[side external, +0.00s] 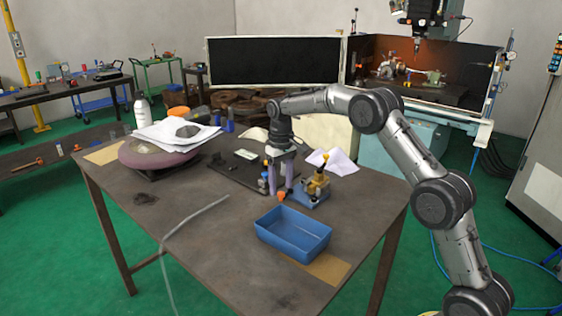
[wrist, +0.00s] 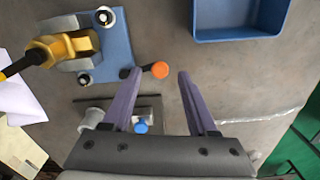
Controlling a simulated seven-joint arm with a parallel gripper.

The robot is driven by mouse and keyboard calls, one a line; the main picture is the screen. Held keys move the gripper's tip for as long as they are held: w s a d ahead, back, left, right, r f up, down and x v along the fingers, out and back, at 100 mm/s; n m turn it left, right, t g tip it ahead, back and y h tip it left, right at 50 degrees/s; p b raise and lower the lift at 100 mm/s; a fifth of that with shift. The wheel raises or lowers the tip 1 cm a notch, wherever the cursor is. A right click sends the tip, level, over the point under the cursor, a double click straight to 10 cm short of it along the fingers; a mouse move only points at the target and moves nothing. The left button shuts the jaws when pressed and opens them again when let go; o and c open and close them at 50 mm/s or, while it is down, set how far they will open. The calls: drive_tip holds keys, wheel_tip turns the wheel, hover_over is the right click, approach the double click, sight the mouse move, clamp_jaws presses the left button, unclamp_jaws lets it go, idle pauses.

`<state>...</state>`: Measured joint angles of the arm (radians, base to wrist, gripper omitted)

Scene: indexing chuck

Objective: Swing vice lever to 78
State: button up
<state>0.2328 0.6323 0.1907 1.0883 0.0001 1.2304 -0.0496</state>
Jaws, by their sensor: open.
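The vice (side external: 314,190) has a blue base plate and a yellow body on the table. In the wrist view the vice (wrist: 70,48) is at upper left, with a black rod pointing left from the yellow body. An orange-tipped lever (wrist: 160,69) sticks out from the base's right side; its orange end also shows in the side view (side external: 281,196). My gripper (side external: 282,182) points down beside the vice. In the wrist view my gripper (wrist: 160,74) is open, with the orange end between its purple fingertips. The left finger is close to the lever; contact cannot be told. No scale marks are readable.
A blue bin (side external: 294,234) stands in front of the vice. A dark plate (side external: 240,172) with small items lies behind, and a blue-topped item (wrist: 141,127) shows beneath my gripper. White paper (side external: 338,162) lies behind the vice. The table's front left is mostly clear.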

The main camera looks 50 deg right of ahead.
sight(281, 193)
wheel_tip(281, 193, up, 12)
idle(0.4)
drive_tip(key=shift+r, duration=0.1)
